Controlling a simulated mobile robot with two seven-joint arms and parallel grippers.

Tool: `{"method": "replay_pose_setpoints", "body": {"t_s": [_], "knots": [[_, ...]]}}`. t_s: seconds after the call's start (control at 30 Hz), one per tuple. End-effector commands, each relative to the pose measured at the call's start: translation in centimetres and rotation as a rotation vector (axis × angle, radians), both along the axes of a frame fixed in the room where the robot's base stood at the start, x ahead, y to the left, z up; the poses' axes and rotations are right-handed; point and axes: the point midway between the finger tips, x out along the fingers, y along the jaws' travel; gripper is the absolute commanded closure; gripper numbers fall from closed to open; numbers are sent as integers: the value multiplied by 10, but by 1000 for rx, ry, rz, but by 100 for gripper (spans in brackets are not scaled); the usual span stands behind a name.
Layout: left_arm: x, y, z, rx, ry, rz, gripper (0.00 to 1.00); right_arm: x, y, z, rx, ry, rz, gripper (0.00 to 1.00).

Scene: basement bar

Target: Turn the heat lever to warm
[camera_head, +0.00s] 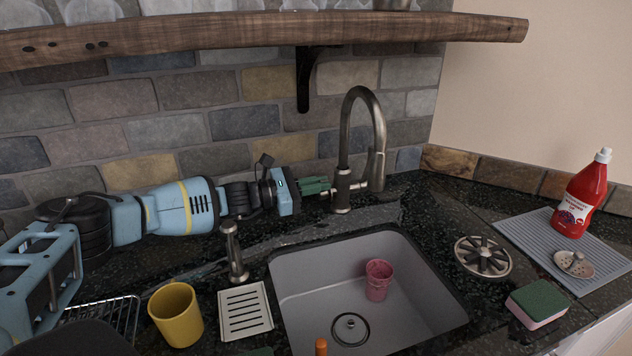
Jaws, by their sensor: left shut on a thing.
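The tall metal faucet (375,110) stands behind the sink, its spout curving over to the right. My left gripper (325,187) reaches in from the left along the back of the counter. Its green fingers are shut at the left side of the faucet's lower body, on the heat lever there. The fingers hide most of that lever, so its angle cannot be told. A short side piece (358,186) sticks out to the right of the faucet body. My right gripper is not in view.
The grey sink (405,300) holds a pink cup (378,280). A yellow mug (176,314), a slotted tray (245,312) and a metal dispenser (235,255) stand left. A red bottle (580,197) and a sponge (537,304) are right. A wooden shelf (250,32) hangs above.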

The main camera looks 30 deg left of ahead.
Motion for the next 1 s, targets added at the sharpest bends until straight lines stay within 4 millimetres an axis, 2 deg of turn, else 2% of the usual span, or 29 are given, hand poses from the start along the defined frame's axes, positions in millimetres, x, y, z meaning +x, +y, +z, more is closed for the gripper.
{"method": "replay_pose_setpoints", "body": {"t_s": [0.5, 1.0], "knots": [[-8, -9, -5, 301, -271, 0, 100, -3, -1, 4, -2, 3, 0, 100], [-10, -12, -8, 409, -366, 1, 100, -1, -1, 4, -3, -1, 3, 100]]}}
